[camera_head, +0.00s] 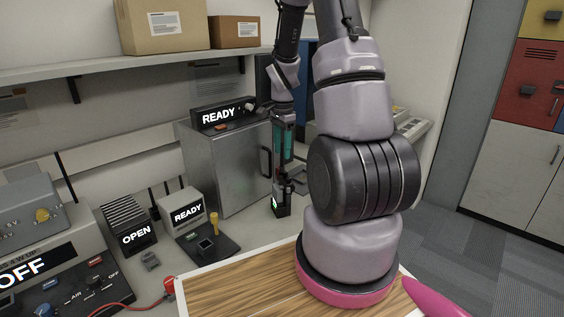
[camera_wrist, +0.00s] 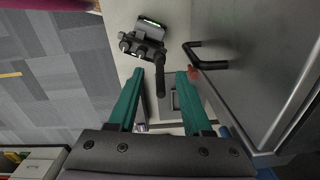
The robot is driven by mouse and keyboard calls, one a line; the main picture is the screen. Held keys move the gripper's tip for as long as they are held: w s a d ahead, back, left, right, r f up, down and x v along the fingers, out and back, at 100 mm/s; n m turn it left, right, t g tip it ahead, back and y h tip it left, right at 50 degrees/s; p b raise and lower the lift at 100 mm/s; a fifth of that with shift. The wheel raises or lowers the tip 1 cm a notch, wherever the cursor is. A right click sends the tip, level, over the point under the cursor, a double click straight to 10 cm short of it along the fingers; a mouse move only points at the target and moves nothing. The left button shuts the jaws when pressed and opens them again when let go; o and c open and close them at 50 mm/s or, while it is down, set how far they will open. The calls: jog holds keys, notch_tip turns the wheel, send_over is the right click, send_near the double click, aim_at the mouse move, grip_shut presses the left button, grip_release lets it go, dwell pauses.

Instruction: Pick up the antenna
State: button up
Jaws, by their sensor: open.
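A short black rod (camera_wrist: 160,76), which looks like the antenna, sticks out from a black device (camera_wrist: 148,42) with a green light in the wrist view. The rod's end lies between the tips of my gripper (camera_wrist: 160,72), whose two teal fingers are apart with a gap on either side of it. I cannot tell its height relative to the fingers. In the head view my gripper (camera_head: 283,150) points down over the bench, and the black device (camera_head: 280,206) with its green light stands just below. The rod is not clear in the head view.
A grey metal cabinet (camera_head: 225,170) with a black handle (camera_wrist: 208,64) stands close beside my gripper, with a READY box (camera_head: 222,115) on top. Another READY unit (camera_head: 186,212), an OPEN box (camera_head: 135,235) and a wooden board (camera_head: 230,290) are on the left and front.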

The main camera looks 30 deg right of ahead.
aim_at(282, 158)
notch_tip(282, 158, down, 2)
jog(key=shift+f, duration=0.15)
grip_shut()
